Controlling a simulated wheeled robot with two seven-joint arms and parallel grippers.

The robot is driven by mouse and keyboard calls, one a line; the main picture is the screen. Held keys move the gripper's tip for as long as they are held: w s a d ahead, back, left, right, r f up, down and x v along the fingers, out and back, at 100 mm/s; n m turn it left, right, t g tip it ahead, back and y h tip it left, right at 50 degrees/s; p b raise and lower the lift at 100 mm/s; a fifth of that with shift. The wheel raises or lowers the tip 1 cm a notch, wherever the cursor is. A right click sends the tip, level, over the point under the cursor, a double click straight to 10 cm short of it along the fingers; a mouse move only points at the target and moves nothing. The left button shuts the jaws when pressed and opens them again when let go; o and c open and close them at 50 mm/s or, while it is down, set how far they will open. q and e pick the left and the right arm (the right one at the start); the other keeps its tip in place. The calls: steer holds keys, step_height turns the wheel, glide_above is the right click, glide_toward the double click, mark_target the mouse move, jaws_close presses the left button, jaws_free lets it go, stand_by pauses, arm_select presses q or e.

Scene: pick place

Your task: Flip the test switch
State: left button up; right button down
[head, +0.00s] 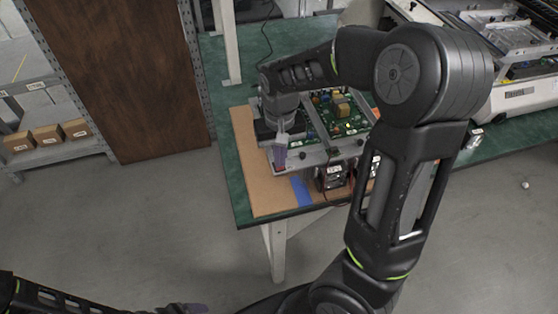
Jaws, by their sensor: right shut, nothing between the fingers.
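A test fixture with a pale frame (312,157) and a green circuit board (345,127) stands on the table. My right arm reaches over it from the right. My right gripper (280,160) points down at the fixture's front left corner, its fingers shut and empty. I cannot make out the test switch; it may be hidden behind the fingers, and contact cannot be told.
The fixture stands on a brown mat (243,150) on a green table (237,200). Black boxes with red wires (332,177) sit at its front. A large machine (520,95) stands at the right. A shelf with small cartons (47,134) is at the left. The floor in front is clear.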

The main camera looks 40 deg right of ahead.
step_height(320, 180, up, 6)
steer(key=p, duration=0.4)
stand_by(0.6)
